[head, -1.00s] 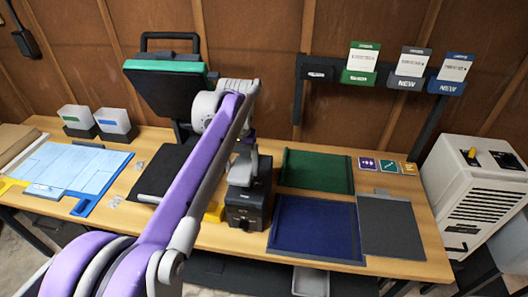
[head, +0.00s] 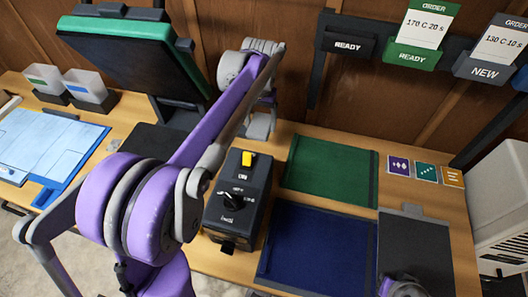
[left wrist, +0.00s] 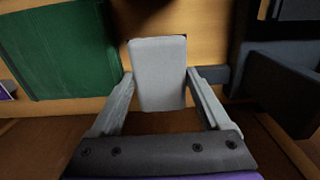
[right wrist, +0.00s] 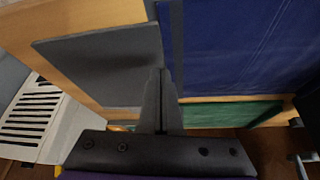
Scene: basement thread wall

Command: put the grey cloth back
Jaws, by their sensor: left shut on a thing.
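My left gripper (left wrist: 160,92) is shut on a light grey, flat, rounded-corner piece, which I take for the grey cloth (left wrist: 158,72). In the left wrist view it sits between both fingers, over bare wood beside the green mat (left wrist: 55,50). My right gripper (right wrist: 160,100) is shut and empty in the right wrist view, above the blue mat and the dark grey mat.
A black box with a yellow switch (head: 238,200) stands mid-table. The green mat (head: 328,170), blue mat (head: 315,250) and dark grey mat (head: 415,255) lie to its right. The open black press (head: 140,60) stands left. Order cards (head: 420,30) hang on a rail behind.

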